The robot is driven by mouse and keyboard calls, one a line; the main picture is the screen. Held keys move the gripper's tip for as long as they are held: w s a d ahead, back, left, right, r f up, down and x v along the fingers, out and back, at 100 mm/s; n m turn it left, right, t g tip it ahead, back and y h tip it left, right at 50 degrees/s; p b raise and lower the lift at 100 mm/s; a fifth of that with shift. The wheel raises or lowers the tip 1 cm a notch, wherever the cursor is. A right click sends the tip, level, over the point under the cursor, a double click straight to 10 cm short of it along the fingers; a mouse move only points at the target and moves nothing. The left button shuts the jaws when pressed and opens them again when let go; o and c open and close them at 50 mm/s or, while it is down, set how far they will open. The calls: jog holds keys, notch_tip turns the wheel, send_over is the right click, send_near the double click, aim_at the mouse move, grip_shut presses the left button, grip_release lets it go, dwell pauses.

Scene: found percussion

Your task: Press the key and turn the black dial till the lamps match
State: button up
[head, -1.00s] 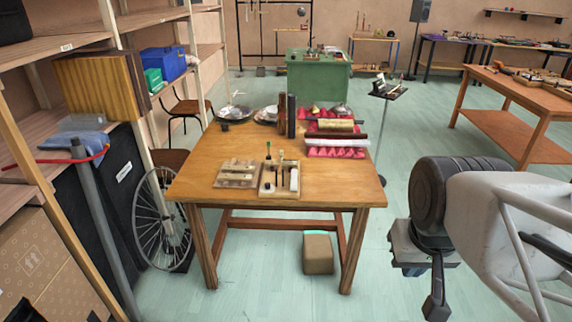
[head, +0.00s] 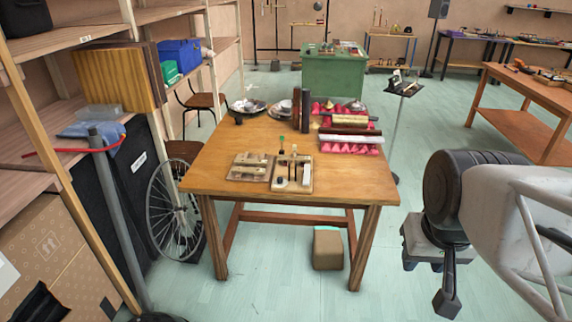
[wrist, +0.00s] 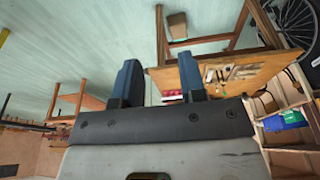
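My gripper (wrist: 159,80) has its two dark blue fingers apart with nothing between them in the wrist view. In the head view the gripper (head: 432,272) hangs at the right, beyond the right edge of the wooden table (head: 225,180) and well apart from it. Two small wooden boards with fittings lie near the table's front: a left board (head: 249,167) and a right board (head: 292,173). I cannot make out a key, black dial or lamps at this size.
Metal bowls (head: 248,105), dark upright blocks (head: 305,105) and red padding with rolls (head: 348,137) occupy the table's rear. Shelving and a spoked wheel (head: 172,208) stand left; a brown box (head: 328,249) sits underneath. A green cabinet (head: 333,77) stands behind.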

jog(key=shift+o, duration=1.1)
jog(key=shift+w+r, duration=0.15)
jog(key=shift+w, duration=0.35)
jog(key=m+h, duration=0.3)
jog(key=m, duration=0.7)
send_over(280, 178)
jog(key=s+a, duration=0.2)
notch_tip(280, 178, down, 26)
jog(key=shift+w+a+f, duration=0.15)
jog(key=shift+a+f, duration=0.2)
jog(key=shift+x, duration=3.9)
jog(key=shift+d, duration=0.15)
